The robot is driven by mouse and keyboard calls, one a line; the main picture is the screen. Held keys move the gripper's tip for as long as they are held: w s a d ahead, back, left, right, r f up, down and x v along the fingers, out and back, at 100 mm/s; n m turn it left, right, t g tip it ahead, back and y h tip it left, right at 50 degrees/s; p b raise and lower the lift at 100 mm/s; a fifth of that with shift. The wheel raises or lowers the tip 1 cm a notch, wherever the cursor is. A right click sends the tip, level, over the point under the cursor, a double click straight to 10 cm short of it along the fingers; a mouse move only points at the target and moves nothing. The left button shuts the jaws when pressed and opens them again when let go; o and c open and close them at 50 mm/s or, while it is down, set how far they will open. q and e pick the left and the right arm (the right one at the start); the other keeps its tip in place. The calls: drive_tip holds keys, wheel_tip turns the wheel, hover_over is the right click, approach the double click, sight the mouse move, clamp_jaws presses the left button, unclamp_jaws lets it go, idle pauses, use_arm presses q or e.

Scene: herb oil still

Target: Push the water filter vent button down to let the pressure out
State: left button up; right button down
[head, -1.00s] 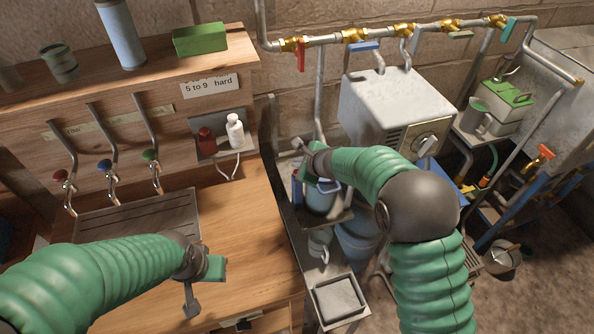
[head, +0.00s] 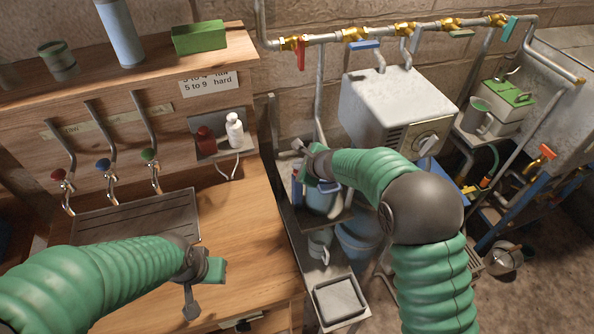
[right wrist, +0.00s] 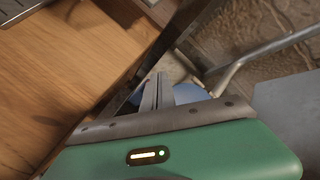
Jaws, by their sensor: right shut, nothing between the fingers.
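A blue-grey rounded vessel (head: 322,203), possibly the water filter, sits beyond the counter's right edge, partly hidden by my right arm. I cannot make out a vent button on it. My right gripper (head: 299,146) is shut and empty, above and slightly left of this vessel. In the right wrist view its closed fingers (right wrist: 158,92) are in front of a blue rounded surface (right wrist: 188,94); I cannot tell whether they touch it. My left gripper (head: 190,302) is over the wooden counter at the lower left, away from the vessel; its finger gap is unclear.
A metal box with a dial (head: 395,105) stands right of my right gripper. A pipe with coloured valve handles (head: 380,34) runs along the wall behind. The wooden counter (head: 235,250) has bare room.

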drive_tip(key=shift+f+b, duration=0.4)
drive_tip(key=shift+f, duration=0.1)
drive_tip(key=shift+r, duration=0.1)
idle(0.5)
drive_tip(key=shift+r+p, duration=0.85)
drive_tip(key=shift+p, duration=0.05)
wheel_tip(320, 180, up, 5)
drive_tip(key=p, duration=0.5)
drive_tip(key=shift+r, duration=0.1)
drive_tip(key=shift+d, duration=0.1)
